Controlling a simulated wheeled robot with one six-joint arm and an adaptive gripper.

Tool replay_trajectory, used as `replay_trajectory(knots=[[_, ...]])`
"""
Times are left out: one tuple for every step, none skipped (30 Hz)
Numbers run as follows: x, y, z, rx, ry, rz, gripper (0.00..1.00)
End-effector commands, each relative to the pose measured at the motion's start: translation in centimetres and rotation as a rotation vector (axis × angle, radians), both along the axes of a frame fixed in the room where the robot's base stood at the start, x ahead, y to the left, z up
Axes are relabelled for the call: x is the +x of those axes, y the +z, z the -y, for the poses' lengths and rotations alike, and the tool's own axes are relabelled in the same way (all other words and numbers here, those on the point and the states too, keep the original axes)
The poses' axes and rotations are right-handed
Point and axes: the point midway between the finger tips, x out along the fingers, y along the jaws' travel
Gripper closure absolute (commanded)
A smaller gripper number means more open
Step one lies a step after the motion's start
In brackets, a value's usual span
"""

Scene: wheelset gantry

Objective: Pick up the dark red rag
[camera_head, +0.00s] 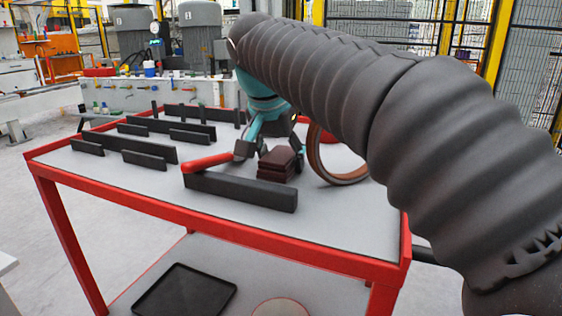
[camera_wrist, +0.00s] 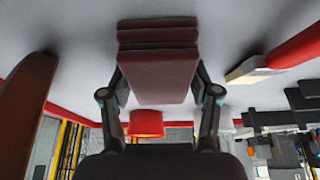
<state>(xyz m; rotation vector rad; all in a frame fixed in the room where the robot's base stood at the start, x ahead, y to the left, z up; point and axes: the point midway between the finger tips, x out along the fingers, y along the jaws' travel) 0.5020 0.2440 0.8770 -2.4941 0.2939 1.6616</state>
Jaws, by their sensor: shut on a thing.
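The dark red rag (camera_head: 277,164) is a folded, layered stack at the middle of the red-framed table, behind a long black bar. In the wrist view the rag (camera_wrist: 158,60) fills the space between the two fingers. My gripper (camera_wrist: 158,92) is shut on it, one finger against each side. In the head view my gripper (camera_head: 268,150) is at the rag, partly hidden by my arm. I cannot tell whether the rag rests on the table or is just clear of it.
The table (camera_head: 343,232) has a grey top. A long black bar (camera_head: 240,191) stands in front of the rag. A red-handled tool (camera_head: 208,162) lies left of it, and a brown ring (camera_head: 343,179) stands right. Several dark bars stand at the left. A black tray (camera_head: 186,290) lies below.

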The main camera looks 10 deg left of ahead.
Motion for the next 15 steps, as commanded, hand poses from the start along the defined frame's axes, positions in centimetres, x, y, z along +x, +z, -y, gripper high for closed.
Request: replay_trajectory(knots=[[0.0, 0.0, 0.0, -0.001, 0.0, 0.0, 0.73], [0.0, 0.0, 0.0, -0.001, 0.0, -0.001, 0.73], [0.0, 0.0, 0.0, -0.001, 0.0, -0.001, 0.73], [0.0, 0.0, 0.0, -0.001, 0.0, -0.001, 0.73], [0.0, 0.0, 0.0, -0.001, 0.0, -0.001, 0.73], [0.0, 0.1, 0.0, 0.0, 0.0, 0.0, 0.73], [0.0, 0.3, 0.0, 0.0, 0.0, 0.0, 0.73], [0.0, 0.4, 0.0, -0.001, 0.0, -0.001, 0.73], [0.0, 0.7, 0.0, -0.001, 0.0, -0.001, 0.73], [0.0, 1.0, 0.0, -0.001, 0.0, -0.001, 0.73], [0.1, 1.3, 0.0, 0.0, 0.0, 0.0, 0.73], [0.1, 1.8, -0.1, 0.001, 0.0, 0.001, 0.73], [0.1, 2.2, -0.1, 0.0, 0.0, 0.0, 0.73], [0.1, 2.7, -0.1, 0.0, 0.0, 0.0, 0.73], [0.1, 3.5, -0.1, 0.001, 0.0, 0.001, 0.73]])
